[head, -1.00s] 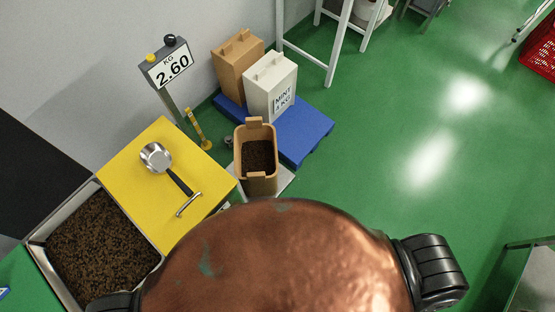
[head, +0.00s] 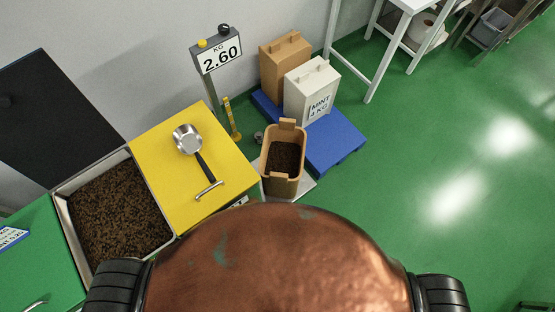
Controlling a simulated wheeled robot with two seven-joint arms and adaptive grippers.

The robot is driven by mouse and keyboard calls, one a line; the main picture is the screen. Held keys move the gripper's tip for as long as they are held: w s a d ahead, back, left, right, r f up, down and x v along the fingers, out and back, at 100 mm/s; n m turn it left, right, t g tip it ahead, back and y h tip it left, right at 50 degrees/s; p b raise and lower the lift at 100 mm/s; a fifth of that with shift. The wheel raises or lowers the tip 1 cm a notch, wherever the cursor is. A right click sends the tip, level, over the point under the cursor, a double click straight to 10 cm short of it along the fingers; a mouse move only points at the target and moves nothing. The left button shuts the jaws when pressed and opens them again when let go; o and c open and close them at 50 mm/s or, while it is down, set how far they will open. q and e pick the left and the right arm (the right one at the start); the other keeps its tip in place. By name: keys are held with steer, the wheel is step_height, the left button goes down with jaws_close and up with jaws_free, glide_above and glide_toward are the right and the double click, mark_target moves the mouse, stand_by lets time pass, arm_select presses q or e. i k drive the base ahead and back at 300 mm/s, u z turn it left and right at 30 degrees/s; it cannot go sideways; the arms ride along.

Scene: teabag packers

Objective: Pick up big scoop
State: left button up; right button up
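The big scoop (head: 187,140) lies on the yellow lid (head: 160,179) at the left. It has a round metal bowl and a dark handle (head: 205,168) that points down and right toward the lid's metal pull. Neither of my grippers shows in the head view, so nothing is seen touching the scoop.
An open bin of dark tea (head: 61,212) adjoins the yellow lid, with a green lid (head: 42,261) beyond. A tan tub (head: 270,160) stands below a scale display (head: 219,58) reading 2.60. A blue pallet (head: 340,143) holds two boxes. Green floor is clear at right.

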mark_target(189, 141)
steer(key=u, duration=0.85)
